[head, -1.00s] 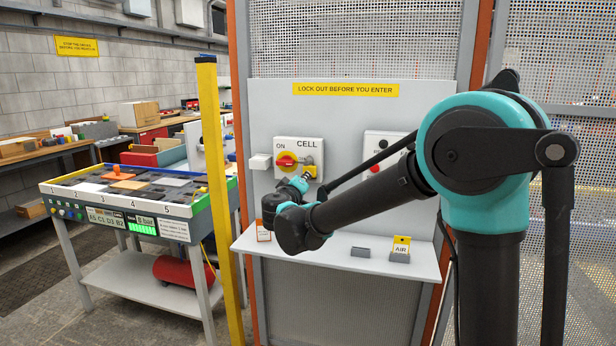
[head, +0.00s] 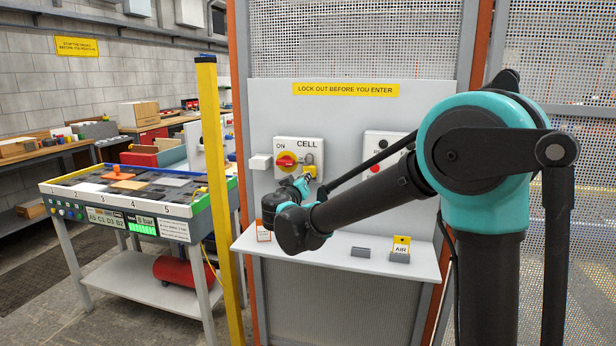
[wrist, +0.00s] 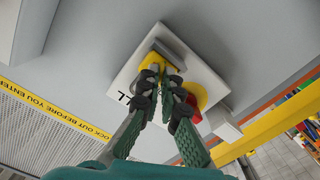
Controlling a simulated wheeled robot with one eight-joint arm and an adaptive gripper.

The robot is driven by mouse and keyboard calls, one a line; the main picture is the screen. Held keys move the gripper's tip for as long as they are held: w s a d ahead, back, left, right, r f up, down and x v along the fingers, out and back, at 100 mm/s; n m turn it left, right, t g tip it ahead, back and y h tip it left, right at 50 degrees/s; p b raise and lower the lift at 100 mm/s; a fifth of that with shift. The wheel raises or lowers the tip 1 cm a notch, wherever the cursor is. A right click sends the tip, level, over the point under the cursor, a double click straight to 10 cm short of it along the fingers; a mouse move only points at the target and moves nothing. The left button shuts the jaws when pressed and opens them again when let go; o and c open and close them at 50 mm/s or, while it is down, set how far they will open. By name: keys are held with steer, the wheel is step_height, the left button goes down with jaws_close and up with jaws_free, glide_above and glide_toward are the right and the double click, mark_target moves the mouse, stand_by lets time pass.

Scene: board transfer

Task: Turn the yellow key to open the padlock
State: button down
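The isolator box marked CELL (head: 299,157) is on the white panel, with a red and yellow switch (head: 287,161). A grey padlock (head: 309,158) hangs at its right side, with the yellow key (head: 311,171) low on it. My gripper (head: 304,181) is just below the key in the head view. In the wrist view my gripper (wrist: 166,74) reaches the box (wrist: 128,80), its fingertips close together at a yellow part by the padlock. The fingers hide most of the key and padlock, so I cannot tell whether they hold the key.
A second box (head: 384,148) with buttons is to the right, partly behind my arm. A shelf (head: 330,262) below holds an orange-edged card (head: 263,231), a small grey holder (head: 360,252) and the AIR tag (head: 401,248). A yellow post (head: 219,200) stands left.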

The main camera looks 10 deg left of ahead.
steer(key=shift+m, duration=1.3)
steer(key=shift+m, duration=1.1)
steer(key=c, duration=1.6)
jaws_free()
steer(key=shift+c, duration=0.2)
steer(key=shift+s, duration=0.1)
